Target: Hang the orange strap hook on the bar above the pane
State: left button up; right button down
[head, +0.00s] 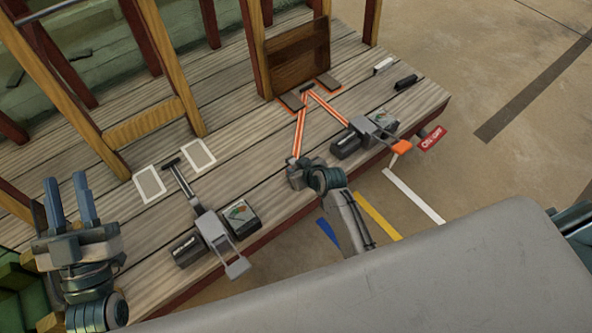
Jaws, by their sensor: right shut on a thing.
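Orange strap (325,106) lies in an inverted V on the plank deck, with a dark end piece at its peak. One leg runs to a grey ratchet-like device (368,128) with an orange end. The other leg reaches my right gripper (297,165), which is low over the deck's front part and shut. What lies between its fingers is too small and hidden to make out. My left gripper (70,198) is open and empty at the lower left, its two blue fingers apart. A thin grey bar (50,11) shows at the top left. I cannot make out a pane under it.
A second grey device (216,236) with a dark strap lies on the deck (235,170) at the left. A gauge box (240,217) sits beside it. Wooden posts (170,60) and a brown panel (297,58) stand behind.

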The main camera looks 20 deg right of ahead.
pick_arm(q)
jog(key=shift+s+r+t, duration=0.15)
jog(key=shift+r+t, duration=0.15)
jog(key=shift+r, duration=0.1)
pick_arm(e)
jog(key=shift+f, duration=0.15)
jog(key=shift+f, duration=0.1)
jog(key=c, duration=1.3)
grip_release()
jog(key=shift+o, duration=0.2)
pick_arm(q)
notch_tip(320, 180, down, 17)
jog(key=s+n+g+p, duration=0.1)
jog(key=s+g+p, duration=0.1)
jog(key=g, duration=0.8)
jog(key=shift+d+r+g+p, duration=0.2)
jog(key=shift+d+g+p, duration=0.1)
jog(key=shift+d+p, duration=0.25)
pick_arm(e)
jog(key=s+d+r+m+t, duration=0.1)
jog(key=s+d+r+t, duration=0.1)
jog(key=s+r, duration=0.8)
jog(key=s+d+r+m+t+h, duration=0.1)
jog(key=s+d+r+m+t, duration=0.1)
jog(key=s+r, duration=0.7)
notch_tip(320, 180, up, 5)
jog(key=shift+s+d+r+m+t, duration=0.1)
jog(key=shift+s+d+m+t, duration=0.25)
jog(key=shift+d+t, duration=0.6)
